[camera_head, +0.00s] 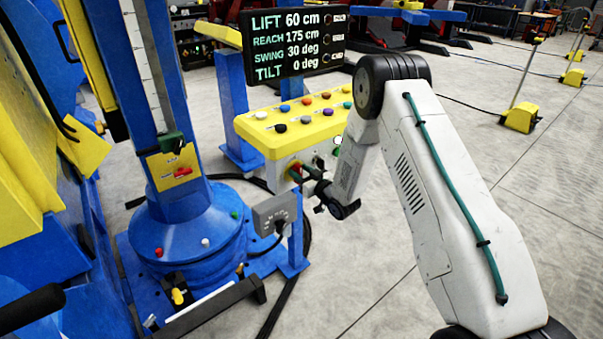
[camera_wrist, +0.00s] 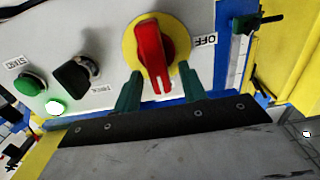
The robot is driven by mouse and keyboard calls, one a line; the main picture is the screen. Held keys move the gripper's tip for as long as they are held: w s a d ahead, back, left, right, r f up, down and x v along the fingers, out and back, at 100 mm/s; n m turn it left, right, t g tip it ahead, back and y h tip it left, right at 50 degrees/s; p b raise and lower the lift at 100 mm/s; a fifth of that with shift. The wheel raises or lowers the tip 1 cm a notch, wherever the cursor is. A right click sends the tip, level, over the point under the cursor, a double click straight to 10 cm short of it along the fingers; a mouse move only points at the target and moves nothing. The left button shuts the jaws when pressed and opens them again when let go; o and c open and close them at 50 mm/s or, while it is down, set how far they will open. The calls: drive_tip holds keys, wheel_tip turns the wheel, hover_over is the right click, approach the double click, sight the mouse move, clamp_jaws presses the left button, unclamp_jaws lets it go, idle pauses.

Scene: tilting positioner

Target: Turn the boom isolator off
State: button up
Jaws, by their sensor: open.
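The boom isolator is a red rotary handle (camera_wrist: 151,45) on a round yellow plate (camera_wrist: 178,32), on the front of the control box. In the wrist view the handle stands nearly upright, with a white mark at its lower end. The OFF label (camera_wrist: 204,41) is to the right of the plate. My gripper (camera_wrist: 160,88) is open, its green fingers on either side of the handle's lower end, with gaps visible. I cannot tell how deep they reach. In the head view my gripper (camera_head: 301,172) is at the box front, partly covering the red handle (camera_head: 295,168).
The box's yellow top (camera_head: 268,140) carries several coloured buttons. A grey socket box on a blue post (camera_head: 293,250) stands close below my gripper.

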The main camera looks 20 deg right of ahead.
clamp_jaws()
drive_tip(key=shift+n, duration=0.3)
drive_tip(key=n, duration=0.4)
drive_tip(key=shift+s+a+f, duration=0.1)
drive_tip(key=shift+s+a, duration=0.1)
drive_tip(key=shift+a, duration=0.2)
drive_tip(key=n, duration=0.4)
drive_tip(key=f+n, duration=0.1)
drive_tip(key=n, duration=0.3)
drive_tip(key=a+n, duration=0.1)
drive_tip(key=n, duration=0.4)
drive_tip(key=shift+s+f, duration=0.2)
drive_tip(key=shift+f, duration=0.2)
drive_tip(key=shift+n, duration=0.3)
